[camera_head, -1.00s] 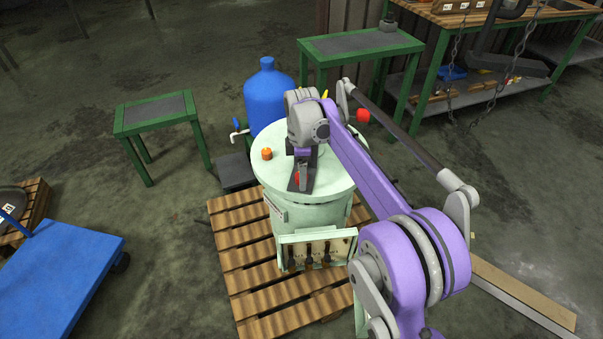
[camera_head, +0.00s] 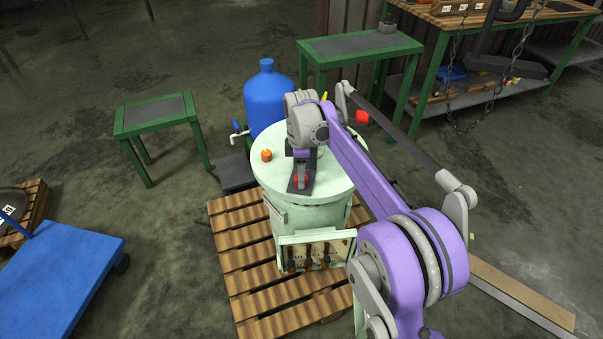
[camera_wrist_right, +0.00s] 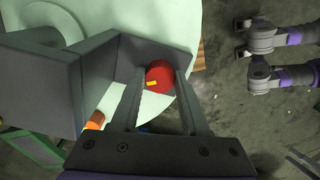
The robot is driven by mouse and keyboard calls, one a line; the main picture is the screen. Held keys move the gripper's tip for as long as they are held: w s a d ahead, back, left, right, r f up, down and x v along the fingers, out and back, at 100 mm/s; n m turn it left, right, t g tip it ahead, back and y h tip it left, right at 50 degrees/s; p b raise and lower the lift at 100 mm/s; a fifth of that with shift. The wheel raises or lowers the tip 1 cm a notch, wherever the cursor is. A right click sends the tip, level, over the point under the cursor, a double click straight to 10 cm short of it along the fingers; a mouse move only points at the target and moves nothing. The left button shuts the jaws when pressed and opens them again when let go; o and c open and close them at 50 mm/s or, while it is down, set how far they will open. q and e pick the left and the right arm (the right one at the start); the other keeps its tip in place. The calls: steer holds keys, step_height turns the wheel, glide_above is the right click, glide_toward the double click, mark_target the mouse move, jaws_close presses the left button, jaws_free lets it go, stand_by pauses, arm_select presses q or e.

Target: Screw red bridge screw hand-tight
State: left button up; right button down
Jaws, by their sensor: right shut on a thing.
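The red bridge screw (camera_wrist_right: 160,75) is a round red knob with a small yellow mark. It sits at the dark grey bridge bracket (camera_wrist_right: 155,53) on the pale green drum lid. My right gripper (camera_wrist_right: 160,88) is shut on it, with one finger on each side of the knob. In the head view the red screw (camera_head: 301,180) shows below my right gripper (camera_head: 302,168), partly covered by it. The screw's thread is hidden. My left gripper is not in view.
The pale green drum (camera_head: 325,188) stands on a wooden pallet (camera_head: 240,262). An orange knob (camera_head: 266,155) is on the lid to the left. A blue tank (camera_head: 268,98) stands behind. Green tables (camera_head: 155,112) and a blue cart (camera_head: 65,270) are around, with floor between.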

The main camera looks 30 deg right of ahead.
steer(key=m+p, duration=0.2)
steer(key=m, duration=0.2)
steer(key=shift+r+m, duration=0.1)
steer(key=shift+m, duration=0.2)
steer(key=m+p, duration=0.1)
steer(key=m, duration=0.1)
steer(key=shift+m+p, duration=0.3)
steer(key=shift+m, duration=0.1)
steer(key=m+p, duration=0.1)
steer(key=m, duration=0.2)
steer(key=shift+m, duration=0.3)
steer(key=m+p, duration=0.1)
steer(key=m, duration=0.5)
steer(key=shift+a, duration=0.1)
steer(key=m+p, duration=0.1)
steer(key=m, duration=0.5)
steer(key=shift+c, duration=2)
jaws_free()
